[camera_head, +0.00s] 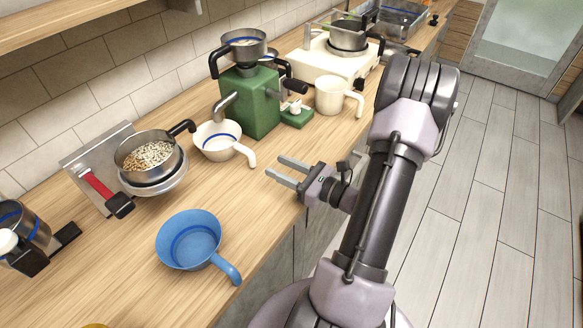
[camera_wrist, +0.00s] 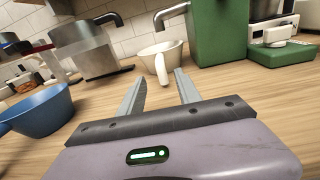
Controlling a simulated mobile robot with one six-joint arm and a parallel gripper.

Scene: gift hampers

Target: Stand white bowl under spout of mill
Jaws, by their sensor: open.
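The white bowl (camera_head: 213,148) stands upright on the wooden counter, its handle pointing to the front right. It also shows in the wrist view (camera_wrist: 152,54), handle toward my gripper. The green mill (camera_head: 252,112) stands just behind and right of it. The mill's grey spout (camera_head: 226,103) slants down, and its tip appears above the bowl's opening. The mill body also shows in the wrist view (camera_wrist: 218,32). My gripper (camera_head: 275,166) is open and empty, in front of the bowl's handle and apart from it; nothing lies between its fingers.
A blue bowl (camera_head: 176,251) stands at the front left. A dark pan of grain (camera_head: 150,137) rests at a grey stand to the left. A cream mug (camera_head: 329,97) and a cream stove (camera_head: 318,60) stand right of the mill. The counter between blue bowl and gripper is clear.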

